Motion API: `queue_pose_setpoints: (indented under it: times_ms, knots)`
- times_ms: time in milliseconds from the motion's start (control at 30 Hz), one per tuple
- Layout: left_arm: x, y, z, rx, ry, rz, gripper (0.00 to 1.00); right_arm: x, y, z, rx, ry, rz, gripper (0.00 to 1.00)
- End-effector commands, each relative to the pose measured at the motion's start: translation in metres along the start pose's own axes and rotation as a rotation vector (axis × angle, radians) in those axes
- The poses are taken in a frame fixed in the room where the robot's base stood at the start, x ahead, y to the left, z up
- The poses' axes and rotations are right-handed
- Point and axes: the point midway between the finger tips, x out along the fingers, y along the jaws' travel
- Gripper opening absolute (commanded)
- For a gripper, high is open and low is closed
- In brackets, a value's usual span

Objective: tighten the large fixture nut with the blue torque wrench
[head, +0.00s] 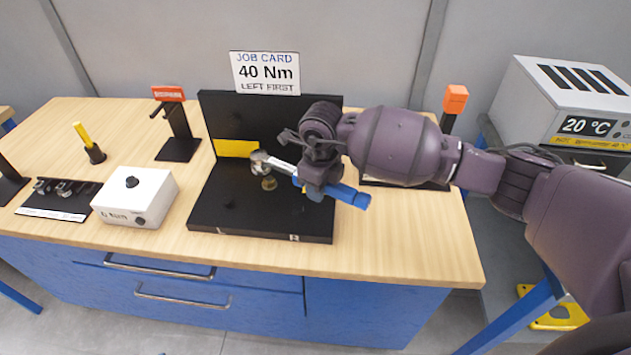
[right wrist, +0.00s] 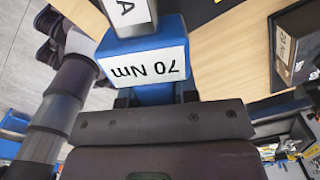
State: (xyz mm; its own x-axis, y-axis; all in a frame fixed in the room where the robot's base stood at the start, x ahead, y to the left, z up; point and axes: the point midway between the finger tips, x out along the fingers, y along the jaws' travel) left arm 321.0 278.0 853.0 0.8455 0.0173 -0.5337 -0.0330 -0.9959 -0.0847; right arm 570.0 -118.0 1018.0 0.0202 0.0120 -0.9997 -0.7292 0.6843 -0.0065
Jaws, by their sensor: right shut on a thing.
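The blue torque wrench (head: 348,195) is in my right gripper (head: 318,188), which is shut on its blue handle. In the right wrist view the wrench (right wrist: 150,85) has a white label reading "70 Nm" and a label with "A" on its shaft. Its metal head (head: 259,160) points left, over the black fixture (head: 230,215). A brass-coloured nut-like part (head: 269,183) shows just below the head. I cannot tell whether the head touches or sits around a nut. My left gripper is not in view.
A job card (head: 266,73) reads "40 Nm, LEFT FIRST". Left of the fixture are a white box (head: 135,198), a black stand with a red sign (head: 168,93), a yellow-handled tool (head: 84,134) and a small black tray (head: 55,198). The front right of the bench (head: 410,240) is clear.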

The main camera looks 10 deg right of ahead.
Motion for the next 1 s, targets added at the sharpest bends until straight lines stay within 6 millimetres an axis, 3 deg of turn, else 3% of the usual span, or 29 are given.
queue_pose_setpoints:
  times_ms: [200, 467, 1000]
  knots:
    - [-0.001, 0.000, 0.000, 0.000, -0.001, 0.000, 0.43, -0.009, 0.000, 0.009, 0.137, -0.005, 0.001, 0.00]
    - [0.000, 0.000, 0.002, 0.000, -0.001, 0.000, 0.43, -0.007, 0.000, 0.011, 0.172, -0.005, 0.002, 0.00]
    - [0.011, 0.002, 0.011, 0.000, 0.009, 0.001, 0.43, 0.031, 0.001, 0.010, 0.170, -0.004, 0.003, 0.00]
